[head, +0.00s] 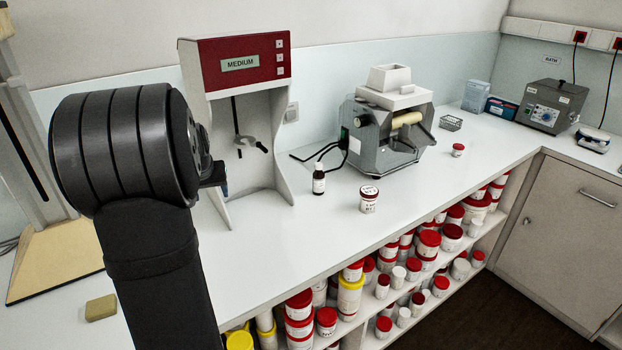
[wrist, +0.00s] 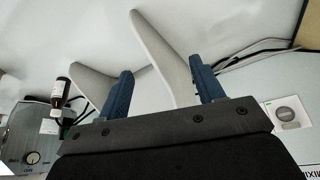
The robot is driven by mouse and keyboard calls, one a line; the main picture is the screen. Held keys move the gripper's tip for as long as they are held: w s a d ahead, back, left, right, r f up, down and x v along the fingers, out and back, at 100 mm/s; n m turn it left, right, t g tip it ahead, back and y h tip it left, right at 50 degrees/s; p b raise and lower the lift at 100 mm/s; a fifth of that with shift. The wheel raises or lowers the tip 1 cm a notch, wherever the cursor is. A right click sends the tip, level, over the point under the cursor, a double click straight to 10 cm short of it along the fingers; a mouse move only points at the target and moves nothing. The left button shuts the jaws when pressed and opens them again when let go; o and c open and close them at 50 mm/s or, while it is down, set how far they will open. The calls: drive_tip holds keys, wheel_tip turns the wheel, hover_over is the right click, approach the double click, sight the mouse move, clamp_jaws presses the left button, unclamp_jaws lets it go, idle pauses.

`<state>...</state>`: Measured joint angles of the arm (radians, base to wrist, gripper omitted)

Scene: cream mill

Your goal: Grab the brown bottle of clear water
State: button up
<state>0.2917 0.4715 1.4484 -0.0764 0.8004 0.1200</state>
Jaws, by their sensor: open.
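In the head view my dark arm hides most of the gripper, which is in front of the mixer, left of the bottle. The liquid inside the bottle cannot be made out.
A red and white mixer (head: 238,65) marked MEDIUM stands left of the bottle, its side panels near my fingers. A grey mill (head: 377,158) stands at the bottle's right.

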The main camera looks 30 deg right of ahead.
drive_tip(key=s+d+r+n+t+h, duration=0.1)
drive_tip(key=s+d+r, duration=0.15)
drive_tip(key=d, duration=0.95)
drive_tip(key=s+d+r+h, duration=0.2)
drive_tip(key=d+r, duration=0.1)
drive_tip(key=d, duration=0.9)
drive_tip(key=m+g+y, duration=0.2)
drive_tip(key=m+g, duration=0.1)
drive_tip(key=m, duration=0.4)
hover_over(319, 164)
drive_tip(key=s+a, duration=0.1)
drive_tip(key=x, duration=0.5)
drive_tip(key=shift+f, duration=0.45)
wheel_tip(319, 164, down, 5)
drive_tip(key=shift+w+f, duration=0.1)
drive_tip(key=shift+w, duration=0.05)
drive_tip(key=shift+w+d+f+t, duration=0.1)
drive_tip(key=shift+d+f+t, duration=0.05)
drive_tip(key=shift+f+t, duration=0.2)
drive_tip(key=c, duration=1.1)
drive_tip(key=shift+c, duration=0.2)
drive_tip(key=shift+r, duration=0.15)
